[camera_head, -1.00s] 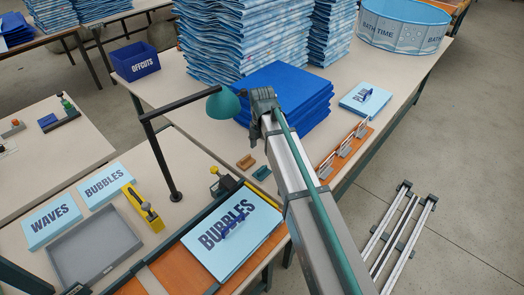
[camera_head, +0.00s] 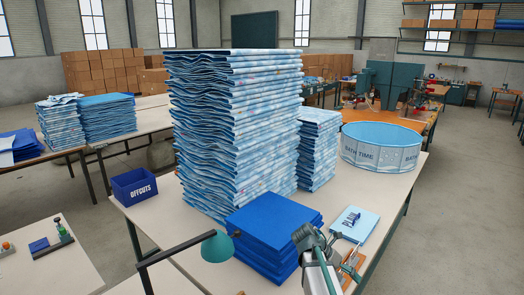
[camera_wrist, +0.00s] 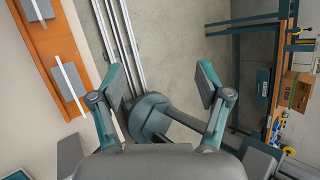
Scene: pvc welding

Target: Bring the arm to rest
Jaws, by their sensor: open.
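In the wrist view my gripper (camera_wrist: 160,85) has its two fingers spread wide apart. The gap between them is empty, with bare floor and a dark round grey-green part behind it. In the head view my arm (camera_head: 317,262) shows at the lower edge, in front of the blue stack.
The wrist view shows floor rails (camera_wrist: 122,40) and an orange strip (camera_wrist: 52,60).

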